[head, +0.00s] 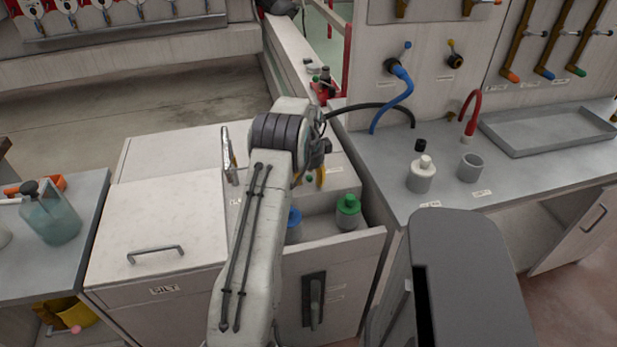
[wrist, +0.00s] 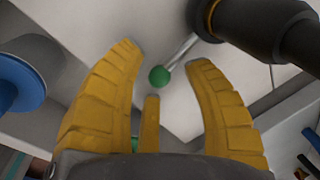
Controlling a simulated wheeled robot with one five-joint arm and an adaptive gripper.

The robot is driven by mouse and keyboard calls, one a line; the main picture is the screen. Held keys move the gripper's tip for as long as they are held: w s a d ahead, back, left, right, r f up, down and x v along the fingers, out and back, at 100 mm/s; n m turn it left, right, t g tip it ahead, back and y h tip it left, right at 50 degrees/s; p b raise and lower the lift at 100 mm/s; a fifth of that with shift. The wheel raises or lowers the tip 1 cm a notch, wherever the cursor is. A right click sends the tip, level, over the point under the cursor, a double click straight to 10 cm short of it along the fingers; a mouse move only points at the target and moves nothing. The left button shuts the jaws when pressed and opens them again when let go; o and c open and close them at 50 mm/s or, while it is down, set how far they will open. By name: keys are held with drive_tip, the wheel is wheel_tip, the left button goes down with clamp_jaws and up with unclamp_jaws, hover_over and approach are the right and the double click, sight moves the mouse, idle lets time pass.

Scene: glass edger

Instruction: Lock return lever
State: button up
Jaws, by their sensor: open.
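My gripper (wrist: 165,58) is open, with its yellow fingers spread. In the wrist view a green ball knob (wrist: 160,77) on a thin metal rod shows between the fingers; I see no finger closed on it. The rod runs up to a dark cylindrical body (wrist: 245,25) with a brass-coloured ring. I take this to be the return lever, but no readable label confirms it. In the head view my gripper (head: 320,177) is over the white cabinet, largely hidden by my arm, and a small green knob (head: 309,179) shows beside it.
A green-capped container (head: 348,212) and a blue-capped one (head: 294,226) stand in the recess below my arm. A metal spout (head: 229,160) rises left of my arm. To the right, the counter holds a white bottle (head: 421,177), a grey cup (head: 470,167) and a tray (head: 550,130).

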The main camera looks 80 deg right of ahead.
clamp_jaws()
idle(0.5)
